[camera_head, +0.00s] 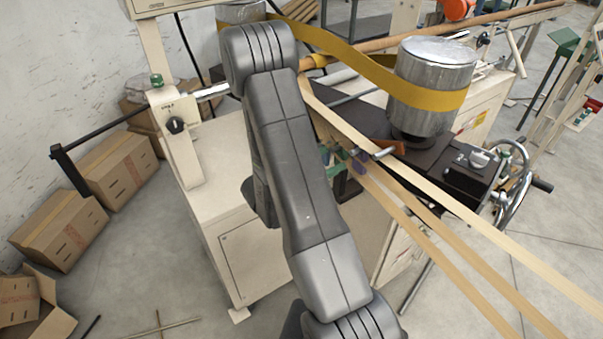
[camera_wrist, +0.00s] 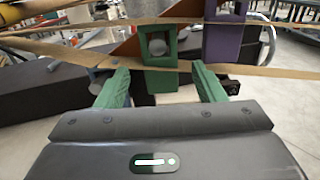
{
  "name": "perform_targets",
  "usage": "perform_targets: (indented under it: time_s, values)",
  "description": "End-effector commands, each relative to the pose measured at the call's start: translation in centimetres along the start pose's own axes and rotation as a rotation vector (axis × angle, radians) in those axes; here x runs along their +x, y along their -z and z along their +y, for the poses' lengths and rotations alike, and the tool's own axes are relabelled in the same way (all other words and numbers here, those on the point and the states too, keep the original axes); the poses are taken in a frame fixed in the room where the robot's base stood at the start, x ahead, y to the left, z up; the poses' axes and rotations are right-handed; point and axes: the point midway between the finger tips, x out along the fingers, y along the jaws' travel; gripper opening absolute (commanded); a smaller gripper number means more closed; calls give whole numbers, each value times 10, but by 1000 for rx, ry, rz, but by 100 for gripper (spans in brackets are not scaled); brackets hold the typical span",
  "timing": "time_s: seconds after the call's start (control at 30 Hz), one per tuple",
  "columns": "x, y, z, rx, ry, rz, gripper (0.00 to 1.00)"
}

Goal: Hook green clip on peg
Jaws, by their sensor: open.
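The green clip (camera_wrist: 160,78) stands upright in the wrist view, just ahead of my gripper (camera_wrist: 162,76). A grey round peg end (camera_wrist: 157,46) shows inside the clip's upper opening. My gripper's two green fingers are apart, one on each side of the clip's lower part, with visible gaps. A purple clip (camera_wrist: 221,42) hangs to the right of the green one.
Tan paper strips (camera_head: 450,200) run from the clip area to the lower right. A metal cylinder (camera_head: 436,70) with a yellow belt (camera_head: 425,97) stands on the dark machine top (camera_head: 400,165). A handwheel (camera_head: 517,178) is at the right. Cardboard boxes (camera_head: 115,170) lie at the left.

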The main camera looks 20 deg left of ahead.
Motion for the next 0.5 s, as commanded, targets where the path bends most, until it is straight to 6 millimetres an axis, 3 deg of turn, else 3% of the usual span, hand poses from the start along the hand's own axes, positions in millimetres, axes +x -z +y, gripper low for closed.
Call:
perform_targets:
  time_s: [0.5]
  values:
    - [-84, 2, 1, 1, -5, 0, 63]
